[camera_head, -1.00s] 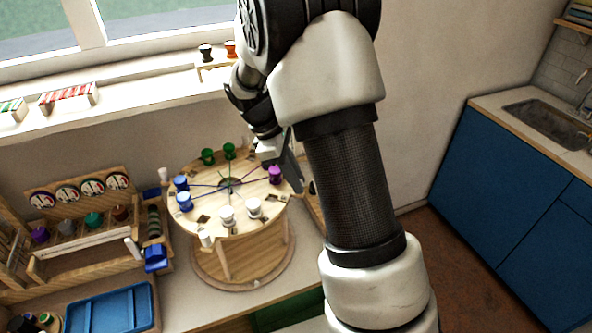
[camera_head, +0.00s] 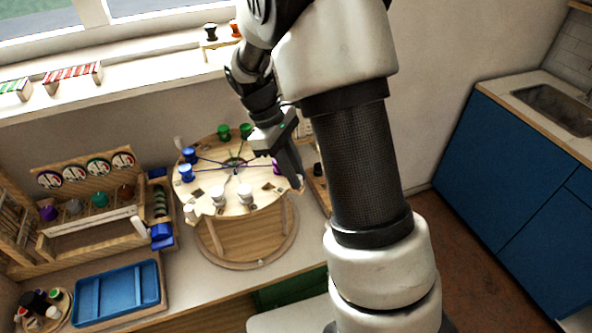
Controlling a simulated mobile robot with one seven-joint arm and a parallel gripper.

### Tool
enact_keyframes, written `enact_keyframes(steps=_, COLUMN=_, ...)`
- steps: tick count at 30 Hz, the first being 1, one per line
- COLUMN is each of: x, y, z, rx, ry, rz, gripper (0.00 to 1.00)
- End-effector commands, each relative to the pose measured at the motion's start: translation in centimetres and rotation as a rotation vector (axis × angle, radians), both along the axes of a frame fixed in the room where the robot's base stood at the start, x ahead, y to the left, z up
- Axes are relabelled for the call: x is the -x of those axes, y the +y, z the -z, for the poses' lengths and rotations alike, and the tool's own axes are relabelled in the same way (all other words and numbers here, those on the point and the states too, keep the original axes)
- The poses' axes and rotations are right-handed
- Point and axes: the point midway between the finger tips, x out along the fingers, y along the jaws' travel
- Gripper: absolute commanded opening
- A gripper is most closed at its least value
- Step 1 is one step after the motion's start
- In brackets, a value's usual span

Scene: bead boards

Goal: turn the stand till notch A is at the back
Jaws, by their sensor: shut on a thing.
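The round wooden stand (camera_head: 246,202) is a pale turntable on a lower round base, on the counter. Blue spools (camera_head: 186,172) stand at its left, green spools (camera_head: 235,131) at the back, white spools (camera_head: 231,196) at the front. Coloured threads run from its centre. Notch labels are too small to read, so I cannot tell which is A. My gripper (camera_head: 297,182) is shut at the right rim, apparently on another peg that its fingers hide. A purple spool is mostly hidden there.
A wooden rack (camera_head: 92,226) with round dials and several spools stands left. A blue tray (camera_head: 117,292) lies in front of it, beside a small round holder (camera_head: 42,308). A blue block (camera_head: 162,236) sits close to the stand's left. The windowsill is behind.

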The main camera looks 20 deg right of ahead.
Motion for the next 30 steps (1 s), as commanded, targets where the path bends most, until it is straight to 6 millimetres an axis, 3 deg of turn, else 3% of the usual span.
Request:
enact_keyframes(steps=10, x=-0.1, y=0.1, z=0.0, rx=-0.001, ry=-0.003, rz=0.001, gripper=0.00)
enact_keyframes(steps=11, x=-0.1, y=0.1, z=-0.1, rx=-0.001, ry=-0.003, rz=0.001, gripper=0.20)
enact_keyframes(steps=14, x=-0.1, y=0.1, z=-0.1, rx=-0.001, ry=-0.002, rz=0.001, gripper=0.35)
enact_keyframes(steps=24, x=-0.1, y=0.1, z=-0.3, rx=-0.001, ry=-0.002, rz=0.001, gripper=0.35)
enact_keyframes(steps=30, x=-0.9, y=0.9, z=-2.7, rx=-0.001, ry=-0.006, rz=-0.001, gripper=0.35)
